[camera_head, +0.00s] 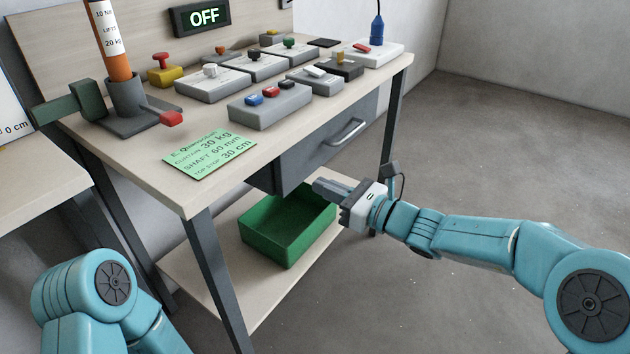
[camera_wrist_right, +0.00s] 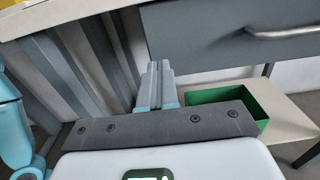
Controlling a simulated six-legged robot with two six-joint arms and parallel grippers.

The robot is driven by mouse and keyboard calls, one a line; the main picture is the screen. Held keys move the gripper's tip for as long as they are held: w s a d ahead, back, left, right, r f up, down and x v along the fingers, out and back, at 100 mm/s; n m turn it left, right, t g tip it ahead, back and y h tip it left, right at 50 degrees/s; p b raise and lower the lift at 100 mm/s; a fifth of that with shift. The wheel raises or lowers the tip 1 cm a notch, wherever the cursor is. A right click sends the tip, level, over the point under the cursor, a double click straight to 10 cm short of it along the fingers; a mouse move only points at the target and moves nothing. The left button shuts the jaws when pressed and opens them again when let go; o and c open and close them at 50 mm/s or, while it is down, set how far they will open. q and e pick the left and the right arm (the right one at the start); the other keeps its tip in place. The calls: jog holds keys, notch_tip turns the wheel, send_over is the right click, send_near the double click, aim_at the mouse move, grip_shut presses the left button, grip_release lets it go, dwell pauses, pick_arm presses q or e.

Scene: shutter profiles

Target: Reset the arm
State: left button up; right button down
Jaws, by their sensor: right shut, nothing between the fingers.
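My right arm (camera_head: 470,232) comes in from the right in the head view. Its right gripper (camera_head: 322,186) is shut and empty, in front of the bench, just below the grey drawer (camera_head: 325,140) and above the green bin (camera_head: 290,247). In the right wrist view the two fingers (camera_wrist_right: 159,72) are together with nothing between them. My left arm (camera_head: 95,295) shows only in part at the lower left of the head view; its gripper is out of the picture.
The bench top (camera_head: 120,150) carries several control boxes, a green note (camera_head: 209,153) and an orange cylinder (camera_head: 112,50) in a grey stand. A display (camera_head: 203,18) reads OFF. The drawer handle (camera_head: 348,131) sticks out. Open floor (camera_head: 480,150) lies to the right.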

jog(key=p+v, duration=0.1)
jog(key=v, duration=0.5)
jog(key=s+f+n+g+h, duration=0.35)
jog(key=s+f, duration=0.25)
jog(key=f, duration=0.5)
jog(key=s+f+n+g+h, duration=0.2)
jog(key=s+f+n+g, duration=0.3)
jog(key=f, duration=0.7)
jog(key=s+d+f+n+g+h, duration=0.1)
jog(key=s+d+f+n+h, duration=0.2)
jog(key=s+f+n, duration=0.5)
jog(key=s+d+f+n+h, duration=0.3)
jog(key=s+f+n, duration=0.3)
jog(key=s+f, duration=0.3)
notch_tip(320, 180, up, 28)
jog(key=p, duration=2.7)
jog(key=shift+s+f+y, duration=0.1)
jog(key=shift+f+y, duration=0.05)
jog(key=shift+y, duration=0.1)
jog(key=shift+a, duration=0.1)
